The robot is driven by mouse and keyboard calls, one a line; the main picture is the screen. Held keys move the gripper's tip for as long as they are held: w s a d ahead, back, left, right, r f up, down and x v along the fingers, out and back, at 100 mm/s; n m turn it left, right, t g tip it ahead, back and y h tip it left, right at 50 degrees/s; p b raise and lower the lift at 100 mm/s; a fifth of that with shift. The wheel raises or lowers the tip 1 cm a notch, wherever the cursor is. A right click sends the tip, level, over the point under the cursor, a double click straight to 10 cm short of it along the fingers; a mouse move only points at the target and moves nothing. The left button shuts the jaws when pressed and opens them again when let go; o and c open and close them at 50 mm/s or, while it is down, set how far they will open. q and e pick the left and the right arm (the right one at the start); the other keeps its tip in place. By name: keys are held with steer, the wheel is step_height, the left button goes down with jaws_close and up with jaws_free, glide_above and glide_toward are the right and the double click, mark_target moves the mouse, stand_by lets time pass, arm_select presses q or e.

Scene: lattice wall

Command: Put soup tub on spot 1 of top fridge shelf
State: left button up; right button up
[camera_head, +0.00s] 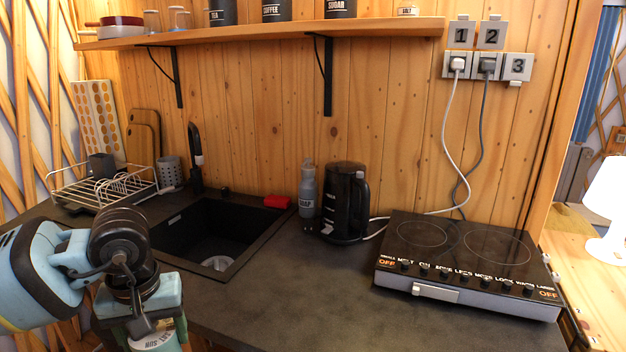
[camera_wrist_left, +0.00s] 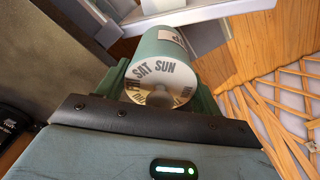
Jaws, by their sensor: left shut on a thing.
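The soup tub (camera_wrist_left: 163,62) is a green cylinder with a pale lid marked with day names such as FRI, SAT and SUN. My left gripper (camera_head: 156,322) is shut on it, with a green finger on each side of the tub in the left wrist view. In the head view only a little of the tub (camera_head: 155,342) shows below the gripper, at the bottom edge, in front of the counter. A white ledge (camera_wrist_left: 195,14) crosses the top of the wrist view beyond the tub; I cannot tell whether it belongs to the fridge. The numbered spot does not show. My right gripper is not in view.
The dark counter (camera_head: 300,285) holds a sink (camera_head: 190,238), dish rack (camera_head: 100,190), soap bottle (camera_head: 307,188), black kettle (camera_head: 345,205) and hob (camera_head: 465,255). A wooden shelf (camera_head: 270,32) hangs above. The counter's front middle is clear.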

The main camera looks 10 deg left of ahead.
arm_select(q)
steer(key=s+d+r+m+p, duration=0.1)
steer(key=d+m, duration=0.4)
steer(key=d, duration=0.6)
steer(key=shift+s+r+m+t+h+p, duration=0.35)
steer(key=shift+s+p, duration=0.35)
steer(key=shift+p, duration=0.3)
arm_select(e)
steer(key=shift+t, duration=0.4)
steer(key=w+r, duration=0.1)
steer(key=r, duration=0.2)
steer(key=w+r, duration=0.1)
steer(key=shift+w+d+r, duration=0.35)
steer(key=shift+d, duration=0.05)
arm_select(q)
steer(key=shift+r, duration=0.1)
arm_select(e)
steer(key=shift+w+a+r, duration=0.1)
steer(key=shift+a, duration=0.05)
